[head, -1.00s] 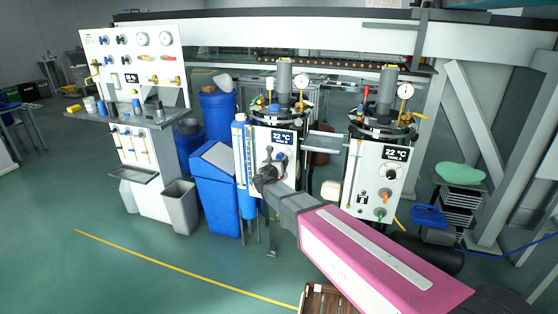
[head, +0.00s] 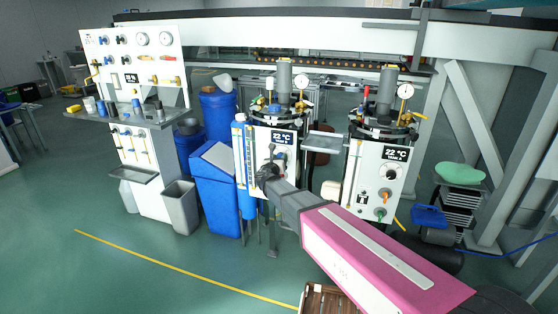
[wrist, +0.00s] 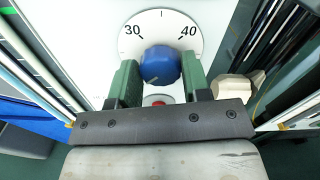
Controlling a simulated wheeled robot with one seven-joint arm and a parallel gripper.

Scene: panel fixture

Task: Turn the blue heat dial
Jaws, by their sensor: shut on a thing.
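The blue heat dial (wrist: 160,66) sits on a round white scale marked 30 and 40 in the wrist view. My gripper (wrist: 160,72) has one green finger on each side of the dial and is shut on it. A small light pointer mark shows low on the dial's face. In the head view my gripper (head: 268,172) is at the front of the left white panel (head: 262,140), and it covers part of the panel. That panel's display (head: 283,138) reads 22 °C. A red part (wrist: 160,101) shows just below the dial.
A second white panel (head: 373,185) with its own 22 °C display stands to the right. A blue bin (head: 214,200) and a blue cylinder stand left of the left panel. A wooden crate (head: 318,298) is on the floor below my arm. Open floor lies at the front left.

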